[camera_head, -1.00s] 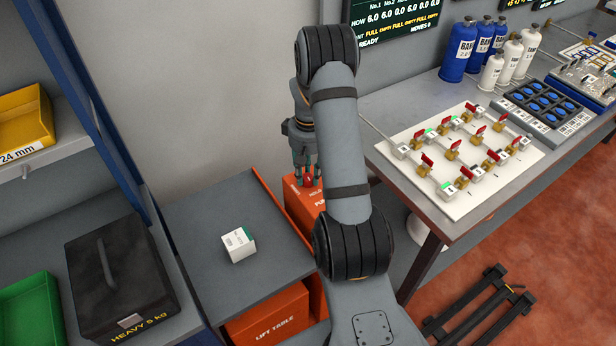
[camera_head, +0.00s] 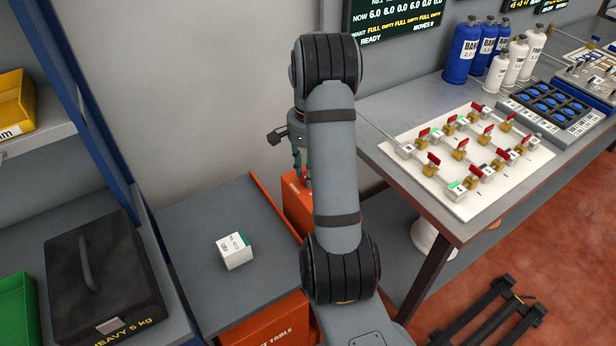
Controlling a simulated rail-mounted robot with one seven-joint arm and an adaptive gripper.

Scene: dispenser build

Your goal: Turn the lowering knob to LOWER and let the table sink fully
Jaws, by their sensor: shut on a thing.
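The lift table has a flat grey top (camera_head: 190,225) and an orange base (camera_head: 265,338), left of my arm. A small white carton (camera_head: 234,251) with a green edge sits on its top. An orange housing (camera_head: 294,204) stands behind the table's right side, partly hidden by my arm. My gripper (camera_head: 303,178) points down at this housing and is shut on a small red knob (camera_head: 306,183) on it. My arm hides most of the knob and its markings, so I cannot read its setting.
A black case (camera_head: 105,275) marked HEAVY 5 kg lies on the left shelf. A bench on the right holds a white valve board (camera_head: 460,165) and several blue and white bottles. A black frame (camera_head: 490,318) lies on the red floor.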

